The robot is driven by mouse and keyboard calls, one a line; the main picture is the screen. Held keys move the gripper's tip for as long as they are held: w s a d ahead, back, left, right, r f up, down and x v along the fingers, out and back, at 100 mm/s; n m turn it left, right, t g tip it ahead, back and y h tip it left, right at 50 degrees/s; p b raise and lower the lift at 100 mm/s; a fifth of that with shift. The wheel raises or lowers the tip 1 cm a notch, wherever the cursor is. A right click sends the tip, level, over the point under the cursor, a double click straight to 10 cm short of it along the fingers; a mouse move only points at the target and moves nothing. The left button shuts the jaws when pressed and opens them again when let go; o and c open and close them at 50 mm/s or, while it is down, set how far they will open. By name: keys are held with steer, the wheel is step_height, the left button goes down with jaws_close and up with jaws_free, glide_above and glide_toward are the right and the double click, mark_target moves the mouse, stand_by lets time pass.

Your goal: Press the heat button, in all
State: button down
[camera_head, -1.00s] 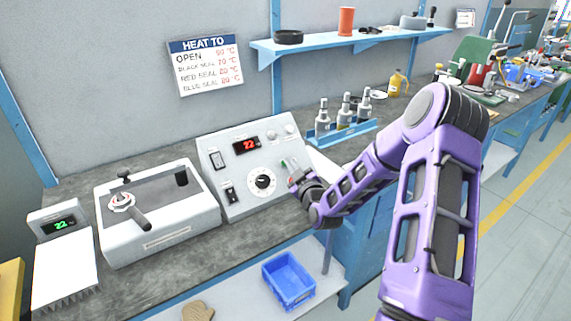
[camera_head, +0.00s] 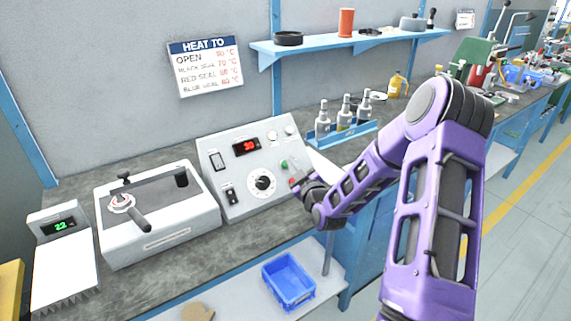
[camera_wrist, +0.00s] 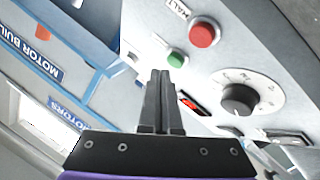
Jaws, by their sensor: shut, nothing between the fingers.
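The grey control panel (camera_head: 228,180) stands tilted on the bench, with a red-lit display (camera_head: 246,147) that seems to read 30. A green button (camera_head: 284,163) is on its right side; it also shows in the wrist view (camera_wrist: 176,59), with no readable label. A red button (camera_wrist: 203,34) beside it has a label that seems to read HALT. My gripper (camera_wrist: 161,73) is shut and empty, its tips close to the green button in the wrist view. In the head view my gripper (camera_head: 297,183) is just right of and below that button, seemingly apart from it.
A black dial (camera_head: 263,182) and two switches are on the panel. Left are a white lidded bath (camera_head: 160,218) and a small unit with green display 22 (camera_head: 58,226). A HEAT TO sign (camera_head: 206,66) hangs behind.

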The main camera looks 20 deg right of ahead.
steer(key=shift+s+d+r, duration=0.15)
steer(key=shift+s+r, duration=0.15)
steer(key=shift+r, duration=0.15)
steer(key=shift+s+d+r+p, duration=0.2)
steer(key=shift+s+r+p, duration=0.2)
steer(key=shift+s+r, duration=0.3)
steer(key=shift+s+d+r+p, duration=0.2)
steer(key=shift+s+r+p, duration=0.2)
steer(key=shift+s+r, duration=0.25)
